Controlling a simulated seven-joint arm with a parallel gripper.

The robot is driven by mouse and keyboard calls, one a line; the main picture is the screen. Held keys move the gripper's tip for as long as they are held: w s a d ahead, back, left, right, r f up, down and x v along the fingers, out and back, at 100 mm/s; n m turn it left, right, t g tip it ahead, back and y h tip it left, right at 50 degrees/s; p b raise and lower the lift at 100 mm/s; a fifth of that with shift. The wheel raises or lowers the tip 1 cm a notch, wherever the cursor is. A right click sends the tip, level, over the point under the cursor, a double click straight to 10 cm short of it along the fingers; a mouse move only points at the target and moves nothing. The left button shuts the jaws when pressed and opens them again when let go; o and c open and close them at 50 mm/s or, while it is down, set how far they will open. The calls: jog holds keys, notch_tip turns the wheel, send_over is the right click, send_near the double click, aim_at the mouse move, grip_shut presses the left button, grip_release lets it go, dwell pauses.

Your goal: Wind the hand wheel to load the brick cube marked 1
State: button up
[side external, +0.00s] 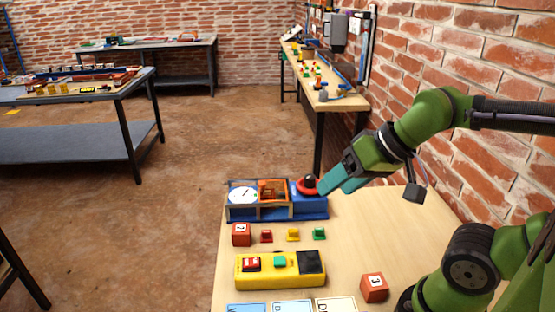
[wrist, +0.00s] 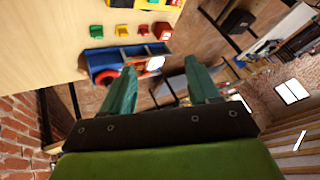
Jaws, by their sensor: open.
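The blue test rig (side external: 312,208) stands at the far left of the wooden bench, with a white dial (side external: 243,194) at its left end. Its red hand wheel (side external: 301,188) with a black knob (side external: 310,180) is at the right end. An orange-brown block (side external: 272,191) sits in the rig's middle bay; I cannot read a mark on it. My gripper (side external: 335,187) is open beside the wheel's right side; contact cannot be told.
A red numbered cube (side external: 241,235) and small red, yellow and green pieces (side external: 292,235) stand before the rig. A yellow tray (side external: 265,279), a cube marked 3 (side external: 374,289) and cards (side external: 292,307) are nearer. The brick wall (side external: 490,70) is at right.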

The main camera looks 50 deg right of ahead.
dwell(0.3)
jog(key=n+g+h, duration=0.2)
jog(key=n+g, duration=0.5)
jog(key=n, duration=0.2)
send_over(310, 176)
jog(key=n, duration=0.3)
notch_tip(310, 176, down, 16)
jog(key=shift+r, duration=0.15)
jog(key=c, duration=1)
